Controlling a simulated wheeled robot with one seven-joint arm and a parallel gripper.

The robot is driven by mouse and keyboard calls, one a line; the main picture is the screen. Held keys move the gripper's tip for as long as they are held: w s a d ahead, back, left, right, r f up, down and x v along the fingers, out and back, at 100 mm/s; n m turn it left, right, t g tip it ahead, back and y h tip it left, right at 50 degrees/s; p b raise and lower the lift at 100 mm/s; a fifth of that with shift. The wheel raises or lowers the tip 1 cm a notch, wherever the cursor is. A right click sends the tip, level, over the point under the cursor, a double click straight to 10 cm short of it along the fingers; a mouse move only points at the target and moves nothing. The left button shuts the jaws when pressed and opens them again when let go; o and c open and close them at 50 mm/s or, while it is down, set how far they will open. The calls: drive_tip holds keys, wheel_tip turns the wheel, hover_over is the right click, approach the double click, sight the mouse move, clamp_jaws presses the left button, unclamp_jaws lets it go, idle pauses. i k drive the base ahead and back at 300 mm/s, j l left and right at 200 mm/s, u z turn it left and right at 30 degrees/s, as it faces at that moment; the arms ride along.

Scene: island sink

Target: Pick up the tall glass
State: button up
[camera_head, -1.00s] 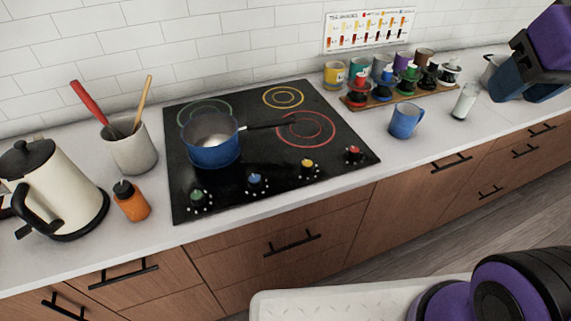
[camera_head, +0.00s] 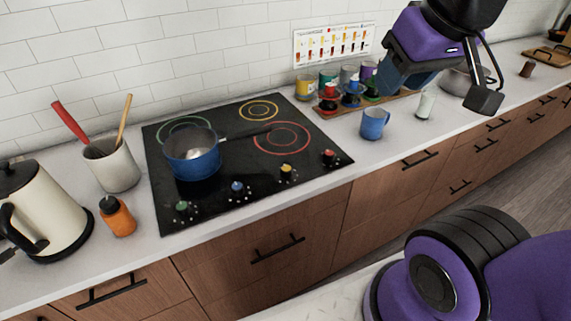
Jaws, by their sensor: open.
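The tall glass (camera_head: 425,105), a small whitish cylinder, stands upright on the white counter to the right of the blue mug. My gripper (camera_head: 437,94) hangs in front of the back counter area at upper right, its dark fingers spread wide. In the picture the glass shows in the gap between the fingers, nearer the left one. The fingers do not visibly touch it, and I cannot tell the depth between them.
A blue mug (camera_head: 375,123) stands close left of the glass. A wooden rack (camera_head: 335,112) with several coloured jars is behind. A grey bowl (camera_head: 456,81) is partly hidden by my gripper. The stovetop (camera_head: 230,205) holds a blue pot (camera_head: 192,160).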

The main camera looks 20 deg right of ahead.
sight(429, 94)
drive_tip(key=z, duration=1.3)
drive_tip(key=u, duration=1.8)
drive_tip(key=z, duration=1.8)
